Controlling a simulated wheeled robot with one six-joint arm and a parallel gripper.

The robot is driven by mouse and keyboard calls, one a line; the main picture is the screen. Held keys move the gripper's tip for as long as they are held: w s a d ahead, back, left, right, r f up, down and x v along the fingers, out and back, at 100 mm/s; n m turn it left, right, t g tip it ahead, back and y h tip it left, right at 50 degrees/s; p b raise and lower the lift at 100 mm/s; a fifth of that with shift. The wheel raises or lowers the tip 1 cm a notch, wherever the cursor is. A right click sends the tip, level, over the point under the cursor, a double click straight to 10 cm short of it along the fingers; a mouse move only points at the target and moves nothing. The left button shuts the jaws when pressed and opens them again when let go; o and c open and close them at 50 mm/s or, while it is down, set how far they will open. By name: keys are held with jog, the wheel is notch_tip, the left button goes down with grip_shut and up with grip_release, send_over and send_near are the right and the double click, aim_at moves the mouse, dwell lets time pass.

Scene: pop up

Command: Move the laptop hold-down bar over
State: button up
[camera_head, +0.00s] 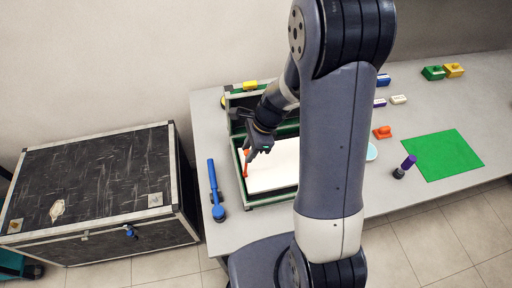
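A green-edged case (271,197) with a pale flat panel (273,168) inside stands on the table, partly hidden behind my arm. A small orange-red bar (245,163) stands at the left side of the panel; I take it to be the hold-down bar. My gripper (252,156) points down right at this bar, over the left part of the case. The fingers look close to or touching the bar. The view is too small to tell whether they are closed on it. No laptop can be clearly made out.
A blue-handled tool (214,188) lies left of the case. A large black trunk (95,188) stands on the floor at left. A green mat (443,154), a purple-topped stamp (405,166), an orange block (382,132) and several small blocks lie on the table (470,100) at right.

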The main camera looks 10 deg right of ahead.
jog(key=shift+r, duration=0.2)
jog(key=c, duration=0.4)
jog(key=shift+d+f+b, duration=0.15)
jog(key=shift+d+f, duration=0.1)
jog(key=shift+d, duration=0.75)
jog(key=shift+d+f+b, duration=0.15)
jog(key=shift+d+f, duration=0.05)
jog(key=shift+d, duration=0.75)
jog(key=shift+c, duration=0.2)
jog(key=shift+d, duration=0.1)
jog(key=shift+d+f+b, duration=0.35)
jog(key=shift+d+f, duration=0.15)
jog(key=shift+d, duration=0.3)
jog(key=shift+d+f+b, duration=0.35)
jog(key=shift+d+f, duration=0.15)
jog(key=shift+d, duration=0.3)
jog(key=shift+f, duration=0.1)
jog(key=shift+d+f+b, duration=1.05)
jog(key=shift+d+f, duration=0.25)
jog(key=shift+f, duration=0.1)
